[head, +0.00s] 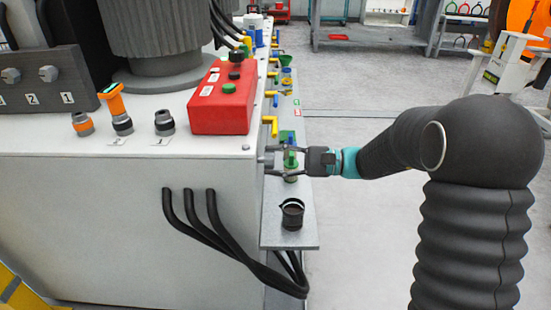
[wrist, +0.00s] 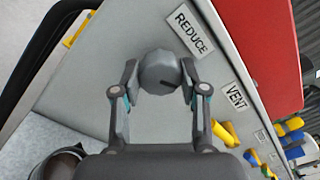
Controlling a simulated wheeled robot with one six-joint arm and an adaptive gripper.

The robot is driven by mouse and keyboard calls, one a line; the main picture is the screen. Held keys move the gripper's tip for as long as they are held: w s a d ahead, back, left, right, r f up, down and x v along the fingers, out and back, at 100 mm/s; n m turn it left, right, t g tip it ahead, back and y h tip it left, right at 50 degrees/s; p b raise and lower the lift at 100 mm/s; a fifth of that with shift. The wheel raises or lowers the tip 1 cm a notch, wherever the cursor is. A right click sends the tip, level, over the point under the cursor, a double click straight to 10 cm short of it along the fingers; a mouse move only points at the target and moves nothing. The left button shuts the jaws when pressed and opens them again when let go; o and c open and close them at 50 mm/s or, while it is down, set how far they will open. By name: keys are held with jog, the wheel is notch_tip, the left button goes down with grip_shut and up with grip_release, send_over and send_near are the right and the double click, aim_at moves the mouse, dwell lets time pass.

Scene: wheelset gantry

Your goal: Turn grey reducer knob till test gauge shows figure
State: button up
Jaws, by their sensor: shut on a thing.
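The grey reducer knob (wrist: 160,70) sticks out of the side of the white cabinet, below the REDUCE label (wrist: 188,31), in the wrist view. My gripper (wrist: 159,84) is shut on the knob, with one finger on each side. In the head view my gripper (head: 275,151) reaches from the right to the cabinet's side, and the knob (head: 266,158) shows small and partly covered. I can make out no test gauge face in either view.
A VENT label (wrist: 235,96) and a yellow lever (wrist: 225,133) sit right of the knob. Below is a narrow grey shelf (head: 272,227) with a black cup (head: 292,214) and green-topped items. A red control box (head: 222,112) stands on the cabinet. Floor to the right is open.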

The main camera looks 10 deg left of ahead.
dwell(0.5)
jog(key=o, duration=1.1)
jog(key=shift+o, duration=0.2)
jog(key=v, duration=1.2)
